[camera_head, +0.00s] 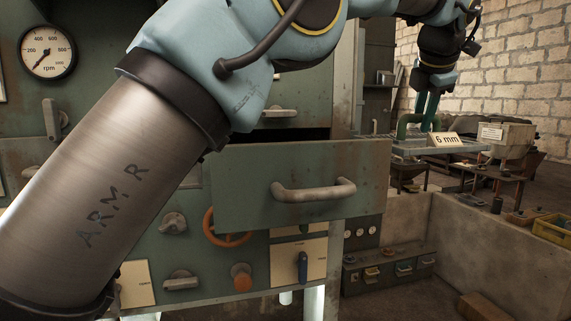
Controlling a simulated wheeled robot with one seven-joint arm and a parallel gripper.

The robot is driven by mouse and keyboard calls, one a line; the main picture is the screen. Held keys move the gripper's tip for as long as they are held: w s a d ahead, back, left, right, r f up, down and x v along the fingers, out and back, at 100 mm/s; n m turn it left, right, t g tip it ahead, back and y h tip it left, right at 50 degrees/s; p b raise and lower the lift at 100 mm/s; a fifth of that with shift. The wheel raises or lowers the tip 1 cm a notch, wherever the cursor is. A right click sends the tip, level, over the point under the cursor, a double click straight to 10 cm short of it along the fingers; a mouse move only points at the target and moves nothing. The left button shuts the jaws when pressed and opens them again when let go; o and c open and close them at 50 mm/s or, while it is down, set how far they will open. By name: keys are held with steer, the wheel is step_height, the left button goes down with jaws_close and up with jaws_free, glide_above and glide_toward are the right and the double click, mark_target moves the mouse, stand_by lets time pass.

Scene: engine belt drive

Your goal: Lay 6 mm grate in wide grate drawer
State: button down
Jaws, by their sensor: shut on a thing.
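The 6 mm grate (408,149) is a flat grey grate with a green handle and a cream "6 mm" tag (444,140). It is at the right in the head view and looks level. My gripper (427,108) points down above it and is shut on its green handle; the fingertips are small and hard to separate from the handle. A wide grey-green drawer (240,187) with a pale bar handle (313,190) stands pulled out of the cabinet, left of the grate. A dark gap shows above its front; its inside is hidden.
My arm crosses the left and top of the view, hiding part of the cabinet. A gauge (46,52), an orange wheel (226,228) and levers sit on the cabinet front. Behind the grate are a bench (487,172) and a pale box (507,134). A low wall (490,238) stands right.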

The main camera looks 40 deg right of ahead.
steer(key=w+a+b, duration=0.4)
steer(key=a+b, duration=0.1)
steer(key=a, duration=0.4)
steer(key=w+a+b, duration=0.3)
steer(key=a+b, duration=0.2)
steer(key=a, duration=0.5)
steer(key=w+a+b, duration=0.4)
steer(key=a+b, duration=0.2)
steer(key=a, duration=0.3)
steer(key=f+b, duration=0.2)
steer(key=f, duration=0.1)
steer(key=f+b, duration=0.3)
steer(key=f, duration=0.1)
steer(key=shift+s+d+b, duration=0.1)
steer(key=shift+s+b, duration=0.1)
steer(key=shift+b, duration=0.15)
steer(key=c, duration=0.7)
jaws_free()
steer(key=shift+c, duration=0.2)
steer(key=v, duration=1.2)
steer(key=shift+p, duration=0.4)
